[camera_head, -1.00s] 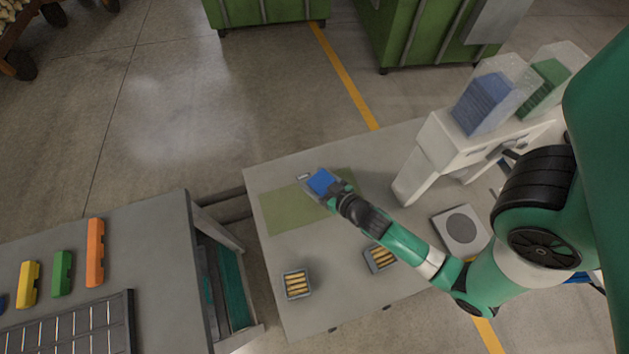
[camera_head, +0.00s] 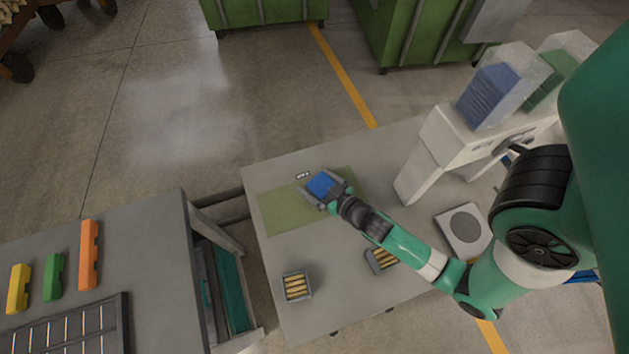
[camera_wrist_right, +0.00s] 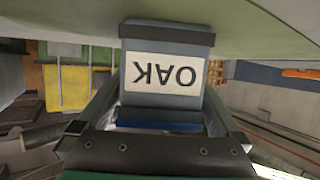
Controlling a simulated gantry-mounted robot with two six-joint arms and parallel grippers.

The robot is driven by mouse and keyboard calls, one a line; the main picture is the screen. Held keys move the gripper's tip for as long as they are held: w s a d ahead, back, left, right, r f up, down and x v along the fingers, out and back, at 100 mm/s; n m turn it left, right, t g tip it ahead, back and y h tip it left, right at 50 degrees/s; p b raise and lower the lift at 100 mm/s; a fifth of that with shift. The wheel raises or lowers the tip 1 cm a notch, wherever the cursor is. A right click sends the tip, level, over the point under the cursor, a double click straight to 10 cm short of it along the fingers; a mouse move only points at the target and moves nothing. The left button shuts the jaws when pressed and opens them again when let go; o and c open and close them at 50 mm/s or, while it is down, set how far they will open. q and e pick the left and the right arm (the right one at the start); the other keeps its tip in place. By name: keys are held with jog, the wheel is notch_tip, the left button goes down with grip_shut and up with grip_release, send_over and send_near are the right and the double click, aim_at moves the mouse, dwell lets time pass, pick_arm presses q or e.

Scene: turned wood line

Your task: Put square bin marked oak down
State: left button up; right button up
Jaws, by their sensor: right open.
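The square bin (camera_head: 321,184), grey with a blue top in the head view, is on the green mat (camera_head: 280,212) on the grey table. In the right wrist view, the bin (camera_wrist_right: 168,38) shows its white label reading OAK, upside down in the picture. The bin's far end in that view meets the green surface. My right gripper (camera_head: 323,190) is open, its fingers spread on either side of the bin; in the wrist view, gaps show beside the bin. My left gripper is not in view.
Two small bins of wooden pieces (camera_head: 296,286) (camera_head: 381,259) stand on the table's near part. A white machine (camera_head: 447,145) and a square plate with a disc (camera_head: 463,229) are at the right.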

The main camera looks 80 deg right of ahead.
jog(key=v, duration=0.3)
jog(key=b+v, duration=0.1)
jog(key=v, duration=0.2)
jog(key=shift+s+a+f, duration=0.15)
jog(key=shift+f, duration=0.05)
jog(key=shift+s+a+r, duration=0.1)
jog(key=shift+s+r, duration=0.2)
jog(key=shift+w+r, duration=0.1)
jog(key=shift+w, duration=0.05)
